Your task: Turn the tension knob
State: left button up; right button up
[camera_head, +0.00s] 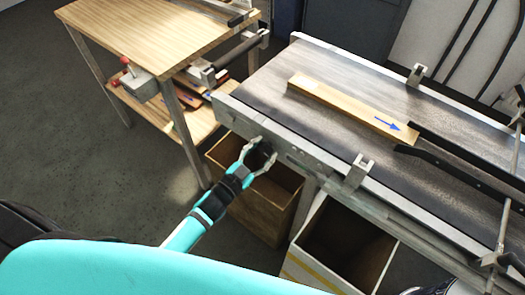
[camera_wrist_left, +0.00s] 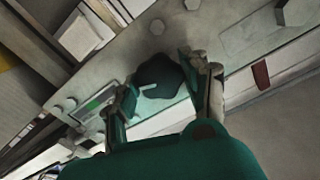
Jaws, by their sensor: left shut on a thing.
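The tension knob (camera_wrist_left: 158,78) is dark and rounded, with a short pale pointer mark, on the metal side frame of the conveyor. My left gripper (camera_wrist_left: 160,92) is shut on it, with one finger on each side in the left wrist view. In the head view my left gripper (camera_head: 258,160) reaches up from below to the conveyor's near side, and the knob shows dark between its fingers.
The conveyor's dark belt (camera_head: 300,75) carries a wooden plank (camera_head: 345,104) with a blue arrow. Two open boxes (camera_head: 287,200) (camera_head: 312,262) stand below the conveyor. A wooden workbench (camera_head: 150,30) with a lower shelf is at the left. Bare floor lies left of the boxes.

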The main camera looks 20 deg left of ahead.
pick_arm(q)
jog(key=o, duration=1.2)
jog(key=shift+c, duration=0.2)
jog(key=shift+s, duration=0.1)
jog(key=v, duration=1.2)
